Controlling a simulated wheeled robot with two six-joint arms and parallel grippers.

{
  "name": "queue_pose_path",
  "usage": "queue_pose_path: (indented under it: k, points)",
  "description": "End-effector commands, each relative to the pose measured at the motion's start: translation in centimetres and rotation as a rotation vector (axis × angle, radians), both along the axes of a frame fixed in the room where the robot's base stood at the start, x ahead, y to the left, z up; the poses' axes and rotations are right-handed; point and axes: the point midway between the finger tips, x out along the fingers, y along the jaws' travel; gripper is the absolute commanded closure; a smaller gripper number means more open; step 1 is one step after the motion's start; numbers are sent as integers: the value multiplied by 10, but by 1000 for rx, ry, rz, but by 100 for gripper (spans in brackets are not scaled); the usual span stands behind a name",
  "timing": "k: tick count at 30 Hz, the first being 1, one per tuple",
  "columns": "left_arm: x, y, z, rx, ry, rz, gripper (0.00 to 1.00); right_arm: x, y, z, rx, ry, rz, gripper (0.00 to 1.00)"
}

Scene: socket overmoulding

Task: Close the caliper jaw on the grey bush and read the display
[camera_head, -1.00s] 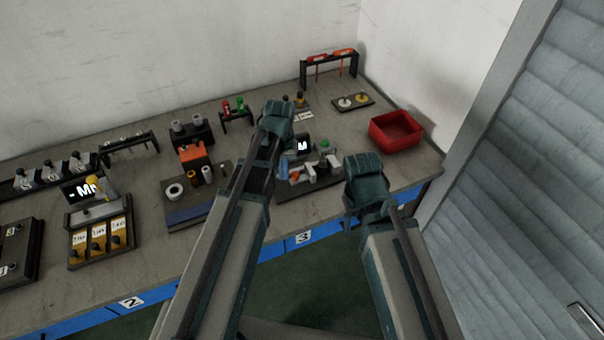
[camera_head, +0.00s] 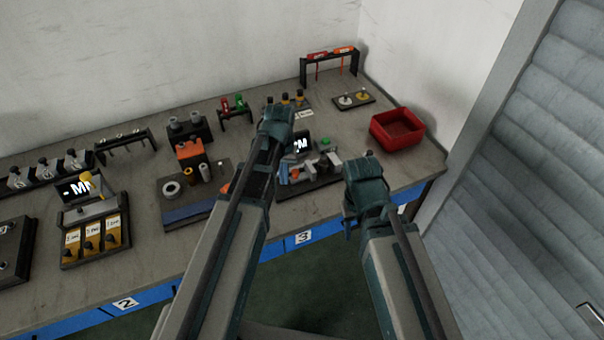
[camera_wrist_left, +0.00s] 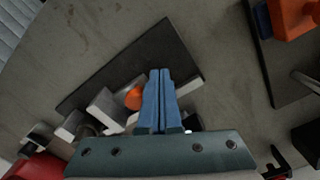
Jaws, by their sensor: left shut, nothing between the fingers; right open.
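The caliper station is a dark base plate (camera_head: 309,187) with grey jaw blocks (camera_head: 334,160), an orange part, a green piece (camera_head: 325,141) and a small lit display (camera_head: 300,144). Only part of the display's lettering shows. My left gripper (camera_wrist_left: 160,75) is shut and empty, its blue fingers over the station plate (camera_wrist_left: 190,58) beside the orange part (camera_wrist_left: 134,97) in the left wrist view. In the head view the left gripper (camera_head: 276,122) hides the station's left side. I cannot make out the grey bush for certain. My right gripper (camera_head: 366,184) hangs right of the station, its fingers hardly visible.
A red bin (camera_head: 397,130) and a small tray with two discs (camera_head: 354,98) stand to the right. Left of my left arm is a fixture plate with an orange block (camera_head: 191,150). A black rack (camera_head: 330,60) stands at the back.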

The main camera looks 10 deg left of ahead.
Motion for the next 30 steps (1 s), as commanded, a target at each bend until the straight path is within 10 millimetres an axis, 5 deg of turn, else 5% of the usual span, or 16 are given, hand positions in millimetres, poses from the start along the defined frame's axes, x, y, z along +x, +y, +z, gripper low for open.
queue_pose_path:
  k: [30]
  points:
    - [5,-6,-1,0,0,0,100,0,0,-1,0,0,0,50]
